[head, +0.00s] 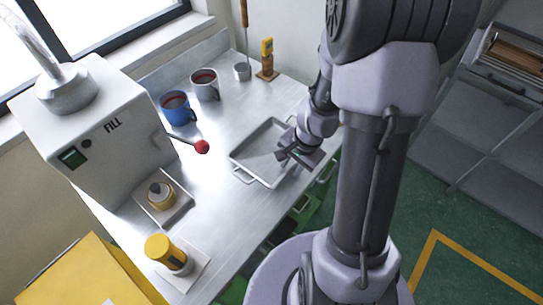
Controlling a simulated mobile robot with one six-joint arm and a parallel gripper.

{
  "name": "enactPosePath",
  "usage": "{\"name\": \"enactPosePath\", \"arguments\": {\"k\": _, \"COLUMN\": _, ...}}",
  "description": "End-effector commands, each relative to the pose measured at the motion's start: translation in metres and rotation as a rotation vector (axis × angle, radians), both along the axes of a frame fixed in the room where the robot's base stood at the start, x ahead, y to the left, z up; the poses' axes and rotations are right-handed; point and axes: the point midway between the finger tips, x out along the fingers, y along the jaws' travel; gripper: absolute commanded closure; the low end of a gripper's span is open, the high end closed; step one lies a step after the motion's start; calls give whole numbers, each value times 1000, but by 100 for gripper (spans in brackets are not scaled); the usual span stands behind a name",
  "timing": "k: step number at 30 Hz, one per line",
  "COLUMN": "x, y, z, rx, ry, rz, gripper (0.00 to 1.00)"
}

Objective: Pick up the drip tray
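The drip tray appears to be the shallow, rectangular silver tray (243,163) with a raised rim and wire handles. It lies on the metal bench right of the white machine. My gripper (284,156) is at the tray's right side, over or at its rim. Part of that side and rim is hidden behind the gripper and wrist. I cannot tell whether the fingers touch the tray, or whether they are open or shut.
The white FILL machine (100,120) has a red-knobbed lever (202,147) reaching towards the tray. A blue mug (178,109) and a grey mug (205,85) stand behind. A yellow-topped cylinder (162,250) stands at front left. The metal bench (225,215) is bare in front of the tray.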

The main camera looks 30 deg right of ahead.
Motion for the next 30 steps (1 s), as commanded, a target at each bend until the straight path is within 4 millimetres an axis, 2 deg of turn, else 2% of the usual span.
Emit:
{"name": "enactPosePath", "arguments": {"k": 4, "x": 0, "y": 0, "z": 2, "rx": -1, "ry": -1, "rz": 0, "gripper": 72}}
{"name": "enactPosePath", "arguments": {"k": 8, "x": 0, "y": 0, "z": 3, "rx": -1, "ry": -1, "rz": 1, "gripper": 97}}
{"name": "enactPosePath", "arguments": {"k": 9, "x": 0, "y": 0, "z": 3, "rx": -1, "ry": -1, "rz": 1, "gripper": 100}}
{"name": "enactPosePath", "arguments": {"k": 30, "x": 0, "y": 0, "z": 3, "rx": -1, "ry": -1, "rz": 1, "gripper": 100}}
